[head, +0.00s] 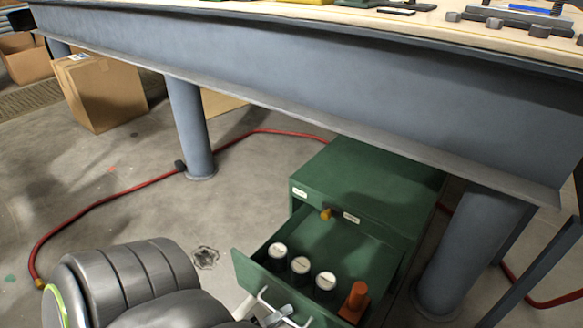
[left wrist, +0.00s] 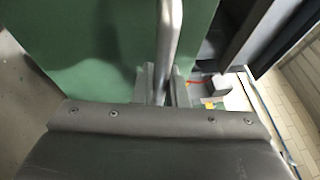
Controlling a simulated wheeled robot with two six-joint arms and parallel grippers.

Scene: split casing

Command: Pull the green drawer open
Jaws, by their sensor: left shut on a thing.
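The green drawer (head: 262,285) sticks out of a green cabinet (head: 365,185) below the workbench, and its inside shows. Several items stand in it: three jars with white lids (head: 300,265) and an orange object (head: 355,298). A pale metal bar handle (head: 298,322) is on the drawer front. My left gripper (head: 274,316) is at this handle, at the bottom edge of the head view. In the left wrist view, the left gripper (left wrist: 160,88) is shut on the bar (left wrist: 170,40), close to the green front (left wrist: 95,50). My right gripper is in neither view.
The grey bench beam (head: 300,65) runs above the cabinet. Bench legs (head: 190,125) (head: 465,245) stand on either side. A red hose (head: 110,197) lies on the floor, and cardboard boxes (head: 100,92) stand at the back left. The floor left of the drawer is mostly clear.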

